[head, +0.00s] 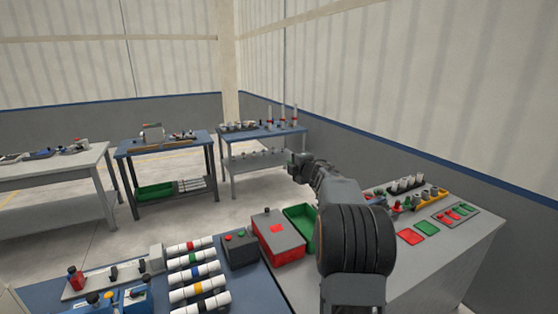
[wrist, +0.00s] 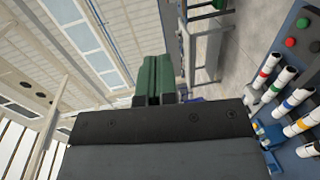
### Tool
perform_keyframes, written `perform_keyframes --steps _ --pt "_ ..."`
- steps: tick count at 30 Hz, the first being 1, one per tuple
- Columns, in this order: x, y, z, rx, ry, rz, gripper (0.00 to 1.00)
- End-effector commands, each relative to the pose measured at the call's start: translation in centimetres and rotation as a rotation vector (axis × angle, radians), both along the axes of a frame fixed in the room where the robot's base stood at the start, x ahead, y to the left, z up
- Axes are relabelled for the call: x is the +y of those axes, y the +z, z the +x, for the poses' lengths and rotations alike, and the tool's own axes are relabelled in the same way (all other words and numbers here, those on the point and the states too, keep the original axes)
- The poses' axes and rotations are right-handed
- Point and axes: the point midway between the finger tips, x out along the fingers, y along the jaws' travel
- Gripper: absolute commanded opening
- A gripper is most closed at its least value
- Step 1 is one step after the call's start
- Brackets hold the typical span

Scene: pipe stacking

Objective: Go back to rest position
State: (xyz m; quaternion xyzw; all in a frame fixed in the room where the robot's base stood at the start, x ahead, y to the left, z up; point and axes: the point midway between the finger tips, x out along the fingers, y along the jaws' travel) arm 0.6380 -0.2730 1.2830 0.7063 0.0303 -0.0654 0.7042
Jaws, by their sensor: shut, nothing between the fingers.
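My arm rises over the right part of the bench in the head view and reaches away from the camera. My gripper (head: 297,165) is at its far end, held in the air above the bench level and apart from everything. In the wrist view my gripper (wrist: 154,62) shows as two green fingers lying side by side, shut with nothing between them. Several white pipes with coloured bands (head: 200,268) lie in a row on the blue bench, and they also show at the right of the wrist view (wrist: 282,92).
The grey table (head: 455,245) at right holds red and green plates and small fittings. More tables stand behind, with open floor (head: 90,238) between.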

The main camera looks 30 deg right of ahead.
Motion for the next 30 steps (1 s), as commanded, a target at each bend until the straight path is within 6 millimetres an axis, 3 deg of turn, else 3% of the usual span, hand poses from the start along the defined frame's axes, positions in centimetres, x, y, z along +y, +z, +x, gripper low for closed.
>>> perform_keyframes --steps 6,10,13,15,17,20,24,30 --pt "0.0 0.5 0.0 0.001 -0.002 0.007 0.0" --pt "-1.5 -0.1 -0.2 0.019 -0.096 0.062 0.0" --pt "-3.8 -3.3 -1.5 0.074 -0.278 0.21 0.0" --pt "-5.0 -5.5 -3.8 0.116 -0.45 0.354 0.0" --pt "-4.4 -7.0 -6.3 0.157 -0.6 0.491 0.0" --pt "-0.7 -9.3 -11.4 0.246 -0.832 0.732 0.0" --pt "7.2 -11.8 -18.7 0.404 -1.055 1.007 0.0" --pt "18.3 -13.8 -27.9 0.65 -1.18 1.251 0.0"
